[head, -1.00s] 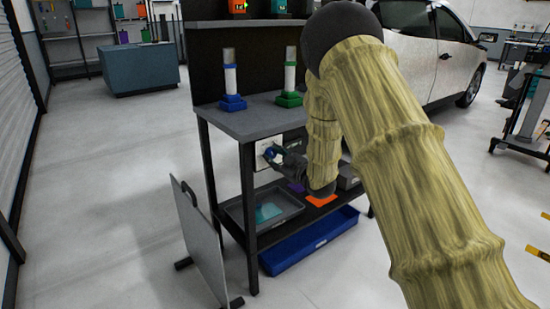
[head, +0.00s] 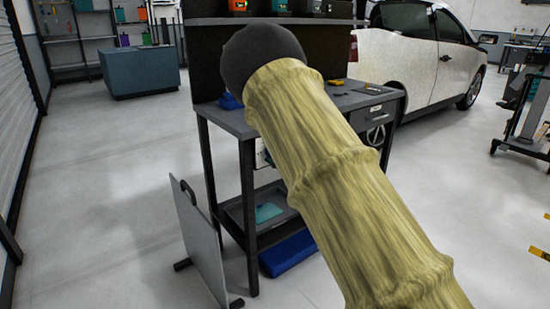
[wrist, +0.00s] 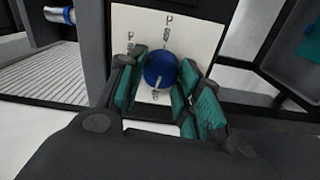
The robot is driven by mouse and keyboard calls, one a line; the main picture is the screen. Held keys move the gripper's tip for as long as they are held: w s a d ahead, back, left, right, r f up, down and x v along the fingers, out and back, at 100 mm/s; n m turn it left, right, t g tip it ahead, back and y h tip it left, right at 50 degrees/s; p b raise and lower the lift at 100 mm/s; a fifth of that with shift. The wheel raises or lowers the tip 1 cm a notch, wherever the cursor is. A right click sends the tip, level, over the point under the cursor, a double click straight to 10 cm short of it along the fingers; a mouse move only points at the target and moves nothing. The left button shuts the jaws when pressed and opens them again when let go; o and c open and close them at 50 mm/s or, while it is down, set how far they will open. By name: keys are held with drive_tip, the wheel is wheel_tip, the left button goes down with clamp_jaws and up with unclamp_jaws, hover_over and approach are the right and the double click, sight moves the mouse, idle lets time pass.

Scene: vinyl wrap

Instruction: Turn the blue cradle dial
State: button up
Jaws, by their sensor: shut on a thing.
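The blue dial (wrist: 160,68) shows in the wrist view on a white panel (wrist: 196,30) with small printed marks and tick lines. My gripper (wrist: 160,82) has its two teal-padded fingers on either side of the dial, shut on it. In the head view my arm hides the gripper and the dial. Only a thin strip of the white panel shows at the bench's front left. The blue cradle (head: 229,101) on the bench top is mostly hidden behind my arm.
The dark workbench (head: 232,122) has a grey tray (head: 236,212) on its lower shelf and a blue bin (head: 288,254) on the floor below. A grey board (head: 197,240) stands on feet at the front left. A white car (head: 420,70) is behind. Floor at left is clear.

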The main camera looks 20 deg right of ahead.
drive_tip(key=shift+a+n, duration=0.15)
drive_tip(key=shift+n, duration=0.45)
drive_tip(key=shift+f, duration=0.15)
drive_tip(key=o, duration=1)
drive_tip(key=shift+a, duration=0.15)
drive_tip(key=shift+o, duration=0.2)
drive_tip(key=shift+d, duration=0.2)
drive_tip(key=shift+s, duration=0.1)
drive_tip(key=v, duration=1.2)
